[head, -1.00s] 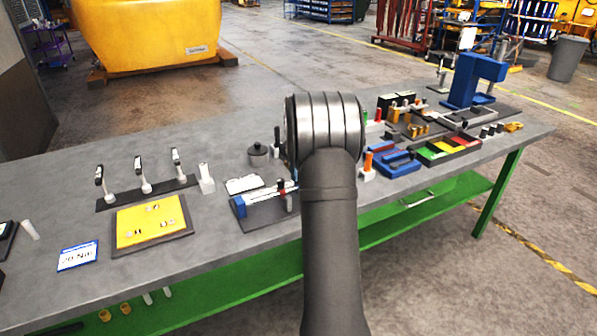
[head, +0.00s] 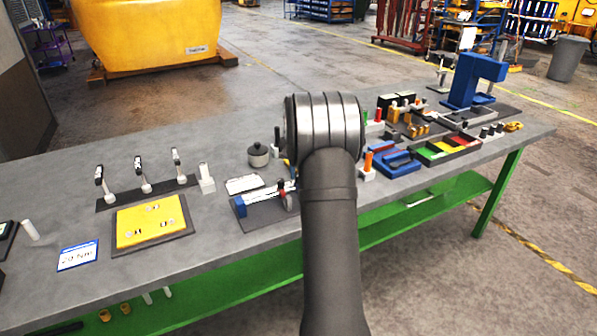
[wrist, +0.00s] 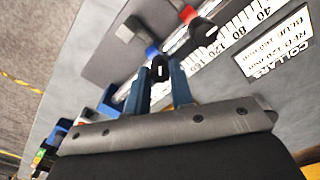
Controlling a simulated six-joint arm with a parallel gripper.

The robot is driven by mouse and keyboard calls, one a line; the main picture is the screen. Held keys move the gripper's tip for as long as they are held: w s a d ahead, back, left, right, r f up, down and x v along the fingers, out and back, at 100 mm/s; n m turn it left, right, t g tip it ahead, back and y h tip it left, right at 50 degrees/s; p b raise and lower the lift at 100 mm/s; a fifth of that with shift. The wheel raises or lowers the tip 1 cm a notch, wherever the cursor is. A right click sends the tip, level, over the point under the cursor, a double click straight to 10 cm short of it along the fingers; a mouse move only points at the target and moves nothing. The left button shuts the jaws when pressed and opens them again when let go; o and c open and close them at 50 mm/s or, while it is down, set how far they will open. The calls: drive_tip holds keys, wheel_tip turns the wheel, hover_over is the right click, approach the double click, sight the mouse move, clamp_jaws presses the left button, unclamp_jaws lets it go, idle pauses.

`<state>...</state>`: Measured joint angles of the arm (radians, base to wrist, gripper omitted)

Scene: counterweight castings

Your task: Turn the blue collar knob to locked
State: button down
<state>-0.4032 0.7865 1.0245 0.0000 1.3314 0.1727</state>
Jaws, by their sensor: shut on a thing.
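The black knob (wrist: 160,68) with a pale slot sits between the two blue fingertips of my gripper (wrist: 157,80) in the wrist view. My gripper is shut on it. The blue collar (wrist: 152,50) shows just beyond the knob on the pale scaled rail (wrist: 172,48). The red collar (wrist: 188,13), with its own black knob (wrist: 205,30), sits farther along the rail. Whether the blue collar's knob is at locked cannot be read. In the head view, the rail fixture (head: 265,208) is partly behind my arm, which hides my gripper.
A white label card (wrist: 276,42) about the collars lies beside the rail; it also shows in the head view (head: 244,184). A dark pot (head: 258,156) stands behind. A yellow pad (head: 150,226) lies to the left. Blue and coloured trays (head: 445,148) fill the right side.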

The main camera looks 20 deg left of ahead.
drive_tip(key=m, duration=0.4)
drive_tip(key=shift+m, duration=2.2)
drive_tip(key=shift+r, duration=0.1)
drive_tip(key=c, duration=1.3)
unclamp_jaws()
drive_tip(key=shift+o, duration=0.2)
wheel_tip(320, 180, up, 17)
drive_tip(key=shift+r, duration=0.15)
wheel_tip(320, 180, down, 18)
drive_tip(key=shift+r, duration=0.2)
